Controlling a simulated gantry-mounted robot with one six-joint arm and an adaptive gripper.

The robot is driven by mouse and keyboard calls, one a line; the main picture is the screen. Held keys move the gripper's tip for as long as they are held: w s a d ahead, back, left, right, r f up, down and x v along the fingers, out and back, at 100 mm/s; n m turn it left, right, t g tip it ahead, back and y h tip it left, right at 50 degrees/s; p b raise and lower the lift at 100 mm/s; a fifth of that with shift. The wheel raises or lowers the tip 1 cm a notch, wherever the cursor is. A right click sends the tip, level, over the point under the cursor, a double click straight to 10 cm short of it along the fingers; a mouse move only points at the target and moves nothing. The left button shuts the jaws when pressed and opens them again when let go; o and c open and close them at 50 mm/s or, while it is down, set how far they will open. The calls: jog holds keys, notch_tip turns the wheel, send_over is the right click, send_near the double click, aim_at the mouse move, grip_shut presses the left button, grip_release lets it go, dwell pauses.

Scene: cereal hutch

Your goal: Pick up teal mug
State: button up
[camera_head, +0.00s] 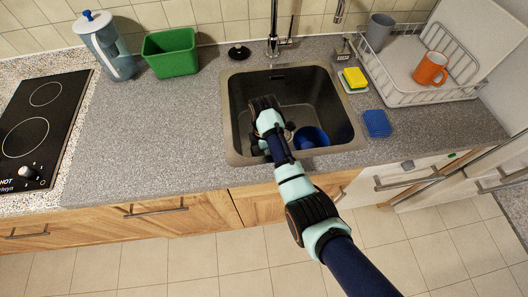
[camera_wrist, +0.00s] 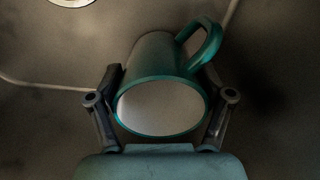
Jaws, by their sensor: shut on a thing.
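The teal mug (camera_wrist: 160,100) is between the two fingers of my gripper (camera_wrist: 160,110) in the wrist view. Its pale inside faces the wrist camera, and its handle points to the upper right. The fingers press on its left and right sides. In the head view my gripper (camera_head: 268,125) is down inside the sink (camera_head: 240,85), and the arm hides the mug there. I cannot tell whether the mug touches the sink floor.
A blue bowl (camera_head: 311,137) lies in the sink, right of my gripper. A sponge (camera_head: 355,77) and blue cloth (camera_head: 377,123) lie right of the sink. A dish rack (camera_head: 455,93) holds an orange mug (camera_head: 431,69) and grey cup (camera_head: 379,31).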

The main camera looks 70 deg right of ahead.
notch_tip(320, 180, up, 20)
jog(key=p, duration=1.1)
jog(key=shift+p, duration=0.3)
notch_tip(320, 180, up, 3)
jog(key=p, duration=0.4)
jog(key=shift+p, duration=0.3)
jog(key=shift+f, duration=0.1)
